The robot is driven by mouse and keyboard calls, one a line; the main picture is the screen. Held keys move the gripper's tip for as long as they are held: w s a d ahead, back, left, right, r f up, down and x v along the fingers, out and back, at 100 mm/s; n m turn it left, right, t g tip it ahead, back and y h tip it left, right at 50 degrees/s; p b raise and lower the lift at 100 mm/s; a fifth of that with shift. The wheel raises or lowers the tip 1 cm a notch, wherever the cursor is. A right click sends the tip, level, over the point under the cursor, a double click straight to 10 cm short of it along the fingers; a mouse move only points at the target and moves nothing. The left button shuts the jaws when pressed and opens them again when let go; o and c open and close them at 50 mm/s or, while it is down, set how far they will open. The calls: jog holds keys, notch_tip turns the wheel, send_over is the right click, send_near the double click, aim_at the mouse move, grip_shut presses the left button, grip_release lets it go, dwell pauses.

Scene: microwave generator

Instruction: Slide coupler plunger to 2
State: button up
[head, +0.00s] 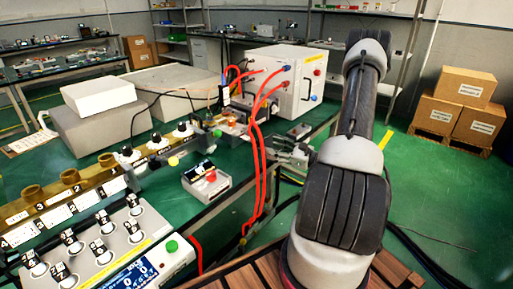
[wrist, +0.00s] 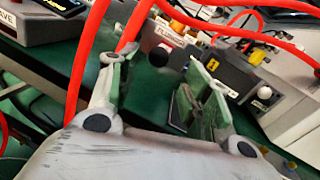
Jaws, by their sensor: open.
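My gripper (head: 296,152) is open and empty at the bench's right edge. In the wrist view its two fingers (wrist: 160,82) stand wide apart, with green bench top between them. A dark box (wrist: 225,72) with small white label marks and a pale round knob (wrist: 264,92) lies just beyond the right finger, which hides part of it. A black round knob (wrist: 155,57) shows between the fingers, apart from both. I cannot tell which of these is the coupler plunger, nor read its position. In the head view this small equipment (head: 236,118) is left of my gripper.
Red cables (head: 259,150) hang over the bench edge left of my gripper; one red cable (wrist: 90,55) passes close to the left finger. A white cabinet (head: 283,82) stands behind. A small meter box (head: 206,180) and a control panel (head: 95,245) are nearer left.

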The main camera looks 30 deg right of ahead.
aim_at(257, 143)
jog(key=x, duration=0.7)
jog(key=shift+w+a, duration=0.15)
grip_shut()
jog(key=shift+w+a, duration=0.1)
